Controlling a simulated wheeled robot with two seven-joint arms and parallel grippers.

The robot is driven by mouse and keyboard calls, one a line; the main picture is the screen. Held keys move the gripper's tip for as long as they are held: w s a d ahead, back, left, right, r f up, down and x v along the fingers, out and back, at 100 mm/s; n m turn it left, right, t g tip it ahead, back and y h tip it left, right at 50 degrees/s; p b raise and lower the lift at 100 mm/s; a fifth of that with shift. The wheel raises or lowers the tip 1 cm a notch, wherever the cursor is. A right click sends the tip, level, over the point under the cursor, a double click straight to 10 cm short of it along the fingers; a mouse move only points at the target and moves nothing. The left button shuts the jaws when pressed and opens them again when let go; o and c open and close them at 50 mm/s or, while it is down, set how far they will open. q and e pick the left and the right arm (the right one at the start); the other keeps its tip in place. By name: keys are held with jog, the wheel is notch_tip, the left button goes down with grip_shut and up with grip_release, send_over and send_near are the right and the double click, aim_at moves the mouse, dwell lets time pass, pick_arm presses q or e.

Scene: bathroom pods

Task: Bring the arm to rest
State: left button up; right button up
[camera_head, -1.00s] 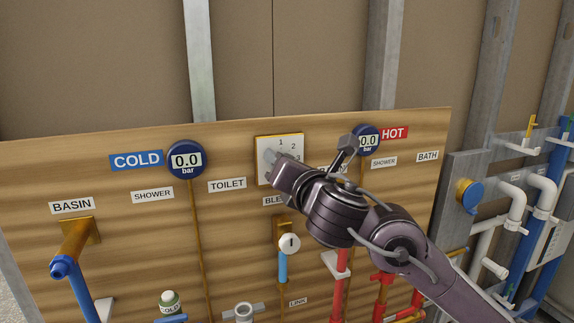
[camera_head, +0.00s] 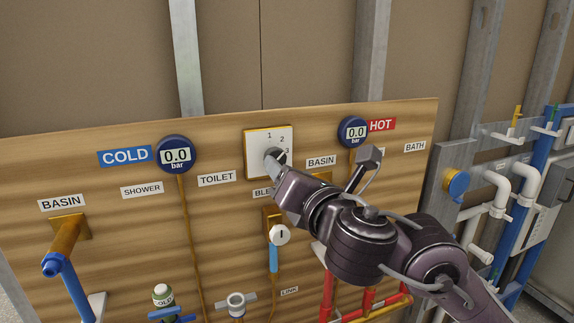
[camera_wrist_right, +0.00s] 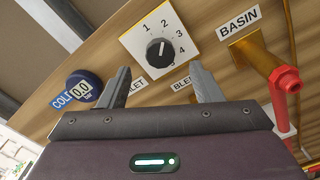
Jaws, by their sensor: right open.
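My right gripper (camera_head: 273,168) is in front of the wooden panel, just below the knob of a white dial plate (camera_head: 256,146) in the head view. In the right wrist view the gripper (camera_wrist_right: 160,70) is open, with its two grey fingers apart and nothing between them. The dark round knob (camera_wrist_right: 160,51) shows beyond the fingertips, clear of them, on the numbered plate. My right arm reaches in from the lower right and is still bent out over the panel. My left gripper is not in view.
The panel carries a cold gauge (camera_head: 176,154), a hot gauge (camera_head: 353,131), a blue basin pipe (camera_head: 68,285), a white round handle (camera_head: 280,235) and red pipes (camera_head: 327,293). More pipes (camera_head: 525,190) stand at the right. The wall above is clear.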

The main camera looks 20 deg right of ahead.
jog(key=shift+f, duration=0.1)
dwell(0.3)
jog(key=s+f+m+g, duration=0.2)
jog(key=f+m+g, duration=0.1)
jog(key=f+m, duration=0.65)
jog(key=s+f+m+g, duration=0.2)
jog(key=f+m+g, duration=0.3)
jog(key=f, duration=0.8)
jog(key=s+d+f+m+g, duration=0.2)
jog(key=s+f+m+g, duration=0.4)
jog(key=s+f+m, duration=0.95)
notch_tip(320, 180, down, 29)
jog(key=s+n+g+b, duration=0.1)
jog(key=n+g, duration=0.1)
jog(key=s+d+f+g+b, duration=0.1)
jog(key=s+d+f, duration=0.2)
jog(key=s+f, duration=1.8)
notch_tip(320, 180, down, 2)
jog(key=shift+s+h, duration=0.15)
jog(key=shift+h, duration=0.15)
